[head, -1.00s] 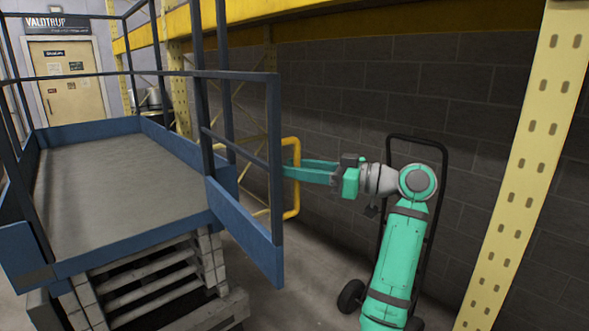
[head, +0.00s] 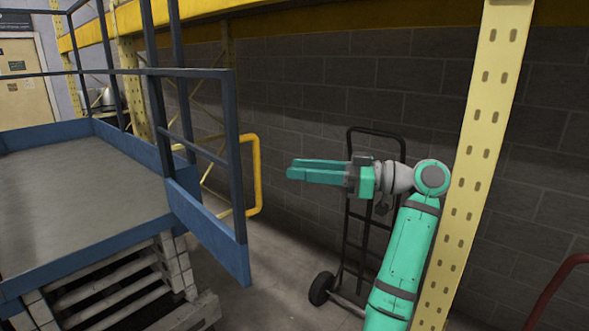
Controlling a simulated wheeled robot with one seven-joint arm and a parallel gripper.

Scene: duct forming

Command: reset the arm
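My gripper (head: 289,170) is at the end of my green arm, right of the picture's middle in the head view. Its two green fingers point left, roughly level, one seen just above and behind the other. No object shows between them, but the gap is not clear from this side. The gripper stands in front of the grey block wall and looks apart from the things around it.
A blue lift platform (head: 60,190) with dark rails and an open gate (head: 205,165) stands left. A yellow tubular frame (head: 256,180) is behind the gate. A black hand truck (head: 350,240) stands behind my arm. A yellow rack post (head: 480,150) rises right.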

